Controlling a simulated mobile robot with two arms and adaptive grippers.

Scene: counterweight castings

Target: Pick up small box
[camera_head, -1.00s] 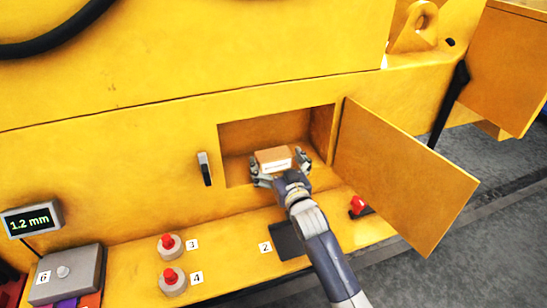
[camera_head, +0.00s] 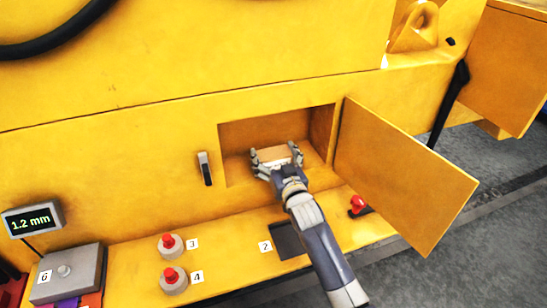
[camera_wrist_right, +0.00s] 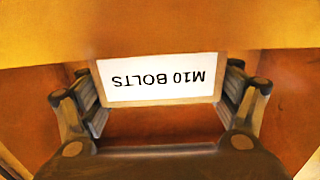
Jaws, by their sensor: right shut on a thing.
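The small box (camera_head: 272,153) is brown and sits between the fingers of my right gripper (camera_head: 276,160) at the open compartment (camera_head: 240,135) in the yellow machine. In the right wrist view the box (camera_wrist_right: 158,104) carries a white label reading "M10 BOLTS", upside down. The right gripper's fingers (camera_wrist_right: 158,105) are closed on both sides of it. Most of the box is hidden behind the gripper in the head view. My left gripper is not in view.
The compartment door (camera_head: 400,180) hangs open to the right. A black handle (camera_head: 205,168) is left of the opening. The ledge below holds red-topped knobs (camera_head: 172,243), a dark pad (camera_head: 289,240), a grey box (camera_head: 68,274) and a display reading 1.2 mm (camera_head: 32,218).

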